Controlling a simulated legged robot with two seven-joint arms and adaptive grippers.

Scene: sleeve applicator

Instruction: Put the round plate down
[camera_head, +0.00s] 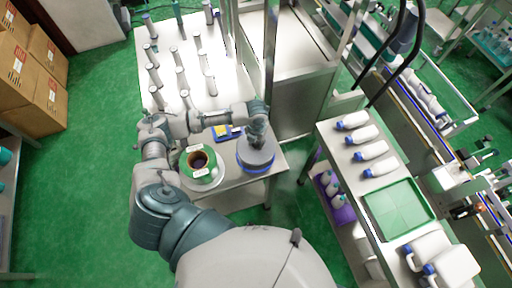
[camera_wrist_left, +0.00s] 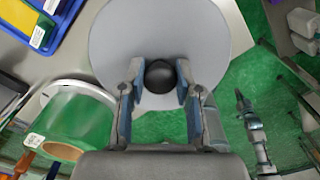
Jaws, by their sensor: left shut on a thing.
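The round plate (camera_head: 256,157) is a grey disc with a blue band along its near edge in the head view. It is at the right end of the small table (camera_head: 235,185); I cannot tell whether it touches the top. My left gripper (camera_head: 257,137) is above its middle. In the left wrist view, my left gripper (camera_wrist_left: 160,85) is shut on the black knob at the centre of the round plate (camera_wrist_left: 125,30). The plate reaches past the table edge there, with green floor below. What looks like my right gripper (camera_wrist_left: 245,105) shows at the right; its jaws are unclear.
A green and white roll (camera_head: 201,167) stands on a pale disc left of the plate. A blue tray with a yellow item (camera_head: 222,132) lies behind. A bench with a green tray (camera_head: 398,210) stands right, across a floor gap.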

